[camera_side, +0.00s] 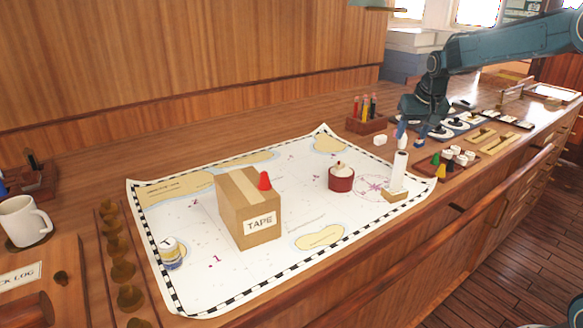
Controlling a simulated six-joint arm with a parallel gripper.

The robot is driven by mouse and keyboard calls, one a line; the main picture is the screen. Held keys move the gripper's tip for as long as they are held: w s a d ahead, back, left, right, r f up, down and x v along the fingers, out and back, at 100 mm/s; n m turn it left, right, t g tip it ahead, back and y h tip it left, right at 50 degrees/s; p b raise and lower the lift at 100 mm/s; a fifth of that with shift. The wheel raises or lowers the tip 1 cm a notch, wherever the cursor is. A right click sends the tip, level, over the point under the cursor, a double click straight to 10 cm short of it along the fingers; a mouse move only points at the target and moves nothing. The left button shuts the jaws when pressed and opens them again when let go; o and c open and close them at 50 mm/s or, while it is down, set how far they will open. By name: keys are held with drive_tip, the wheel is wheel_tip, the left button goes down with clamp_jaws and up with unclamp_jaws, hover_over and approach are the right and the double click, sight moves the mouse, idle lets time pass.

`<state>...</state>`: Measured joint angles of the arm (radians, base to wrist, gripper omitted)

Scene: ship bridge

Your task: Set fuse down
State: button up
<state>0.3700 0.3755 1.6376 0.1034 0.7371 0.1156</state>
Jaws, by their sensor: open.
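My gripper (411,133) is at the right, pointing down low over the counter just beyond the chart's right edge. Its blue-tipped fingers are apart, and I see nothing held between them. I cannot pick out the fuse for certain. Several small white cylinders (461,155) stand on a wooden tray to the right of my gripper, beside a green cone (436,158) and a yellow cone (441,170). A small white block (380,140) lies on the counter just left of my gripper. Whether my fingers touch anything is too small to tell.
A chart (290,218) covers the middle counter. A rack of coloured tubes (366,122) stands behind.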

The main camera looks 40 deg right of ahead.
drive_tip(key=s+a+r+n+t+y, duration=0.1)
drive_tip(key=s+a+r+n, duration=0.1)
drive_tip(key=s+a+r, duration=0.35)
drive_tip(key=s+a+r+n, duration=0.1)
drive_tip(key=s+a+r, duration=0.1)
drive_tip(key=s+a, duration=0.55)
drive_tip(key=s+a+f+n, duration=0.1)
drive_tip(key=s+a, duration=0.3)
drive_tip(key=s, duration=0.5)
drive_tip(key=s+a+f+n+y, duration=0.1)
drive_tip(key=s+a, duration=0.3)
drive_tip(key=s, duration=0.5)
drive_tip(key=shift+a+f+n+t+y, duration=0.15)
drive_tip(key=shift+f+n+t+y, duration=0.25)
drive_tip(key=shift+n, duration=0.4)
